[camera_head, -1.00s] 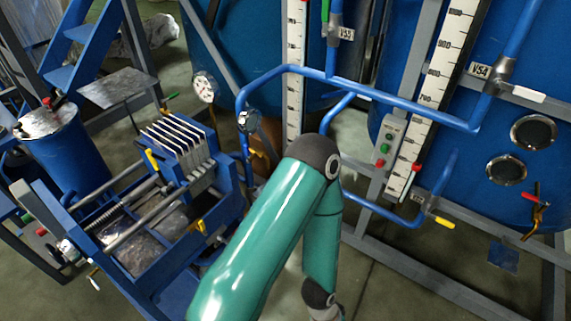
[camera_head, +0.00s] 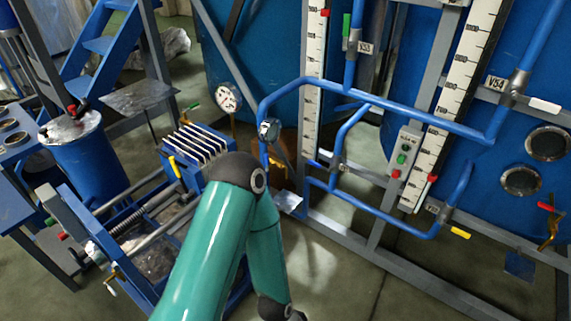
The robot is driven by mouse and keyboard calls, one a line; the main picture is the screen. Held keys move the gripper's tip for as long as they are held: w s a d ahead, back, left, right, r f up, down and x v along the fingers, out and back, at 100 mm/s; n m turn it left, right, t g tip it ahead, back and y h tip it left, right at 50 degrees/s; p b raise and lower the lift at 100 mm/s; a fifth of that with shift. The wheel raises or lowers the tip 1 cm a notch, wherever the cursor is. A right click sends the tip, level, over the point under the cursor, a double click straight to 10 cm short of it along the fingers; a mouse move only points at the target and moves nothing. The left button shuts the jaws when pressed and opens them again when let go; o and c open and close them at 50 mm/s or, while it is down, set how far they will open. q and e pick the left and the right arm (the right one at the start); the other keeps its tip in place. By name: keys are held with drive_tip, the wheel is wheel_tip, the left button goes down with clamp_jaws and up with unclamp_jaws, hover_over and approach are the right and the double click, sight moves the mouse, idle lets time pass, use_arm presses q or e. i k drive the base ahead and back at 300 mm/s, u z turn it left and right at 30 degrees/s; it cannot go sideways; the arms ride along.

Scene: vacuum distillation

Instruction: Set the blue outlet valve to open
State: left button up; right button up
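Blue pipework (camera_head: 400,113) runs in front of the blue tanks at centre right. A valve with a yellow handle (camera_head: 460,232) sits at the lower right end of this pipework. A valve with a red handle (camera_head: 548,207) sits under the right tank, at the right edge. A small fitting (camera_head: 337,162) is on the middle pipe, with a short blue part beside it. I cannot tell for sure which of these is the blue outlet valve. One of my green arms is bent in the lower middle. Its gripper is below the picture, and the other gripper does not show.
A filter press (camera_head: 165,205) stands at the left beside a blue drum (camera_head: 85,160). A control box (camera_head: 403,152) with buttons is fixed to the grey frame (camera_head: 350,238). A gauge (camera_head: 229,97) and white scales stand by the tanks.

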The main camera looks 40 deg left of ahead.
sight(313, 163)
drive_tip(key=u, duration=0.2)
drive_tip(key=i, duration=1)
drive_tip(key=z, duration=0.1)
